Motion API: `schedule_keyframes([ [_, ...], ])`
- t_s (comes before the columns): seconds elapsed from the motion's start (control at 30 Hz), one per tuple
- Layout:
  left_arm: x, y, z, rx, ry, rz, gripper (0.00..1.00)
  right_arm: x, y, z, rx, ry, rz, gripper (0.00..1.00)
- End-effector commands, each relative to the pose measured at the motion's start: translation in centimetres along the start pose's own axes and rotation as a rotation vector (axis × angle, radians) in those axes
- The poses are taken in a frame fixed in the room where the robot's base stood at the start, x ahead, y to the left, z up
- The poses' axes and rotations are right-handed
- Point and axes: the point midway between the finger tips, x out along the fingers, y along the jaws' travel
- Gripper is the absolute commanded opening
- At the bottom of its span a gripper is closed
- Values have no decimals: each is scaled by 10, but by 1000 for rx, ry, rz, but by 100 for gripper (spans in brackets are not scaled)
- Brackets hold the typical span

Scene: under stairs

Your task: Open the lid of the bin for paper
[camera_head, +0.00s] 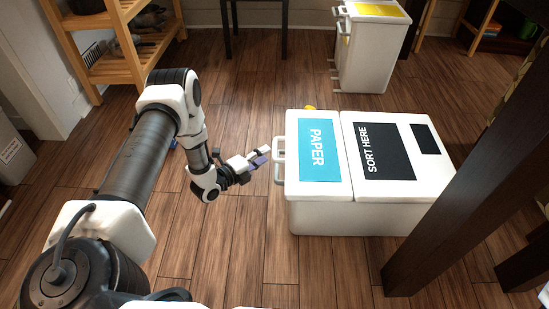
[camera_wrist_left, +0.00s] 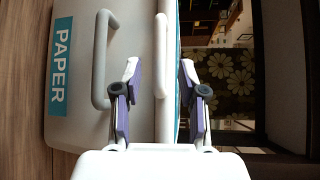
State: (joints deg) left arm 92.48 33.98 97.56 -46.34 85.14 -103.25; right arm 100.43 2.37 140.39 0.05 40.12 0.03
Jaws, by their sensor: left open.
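The white paper bin (camera_head: 318,217) stands on the wooden floor, its lid (camera_head: 319,192) shut and marked by a blue PAPER label. A pale handle (camera_head: 278,161) sticks out from its left side. My left gripper (camera_head: 262,157) is just left of this handle, open and empty. In the left wrist view, the open fingers (camera_wrist_left: 160,95) frame the white lid handle (camera_wrist_left: 162,60), which appears between them; contact cannot be told. A grey handle (camera_wrist_left: 101,60) lies left of the fingers, on the bin face with a PAPER label. My right gripper is not in view.
A SORT HERE lid (camera_head: 407,184) adjoins the paper lid on the right. A dark post (camera_head: 440,230) stands in front at the right. Another white bin (camera_head: 367,55) and a wooden shelf (camera_head: 110,70) are at the back. Floor left of the bin is mostly clear.

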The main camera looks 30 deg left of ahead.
Motion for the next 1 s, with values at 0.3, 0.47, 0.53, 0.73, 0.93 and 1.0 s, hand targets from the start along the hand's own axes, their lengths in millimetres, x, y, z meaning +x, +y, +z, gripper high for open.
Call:
schedule_keyframes([
  [0.3, 54, 3, -1, -1, 1, 2, 41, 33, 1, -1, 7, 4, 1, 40],
  [0.47, 57, 1, -1, -4, -1, 4, 41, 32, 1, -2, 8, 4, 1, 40],
  [0.53, 57, 0, -1, -5, -1, 5, 41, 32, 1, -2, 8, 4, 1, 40],
  [0.73, 57, 1, -1, -5, 0, 5, 0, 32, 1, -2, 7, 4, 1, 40],
  [0.93, 56, 0, -1, -4, 0, 6, 0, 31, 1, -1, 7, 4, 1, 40],
  [1.0, 56, -2, 0, -1, 0, 8, 0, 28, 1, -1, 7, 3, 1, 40],
])
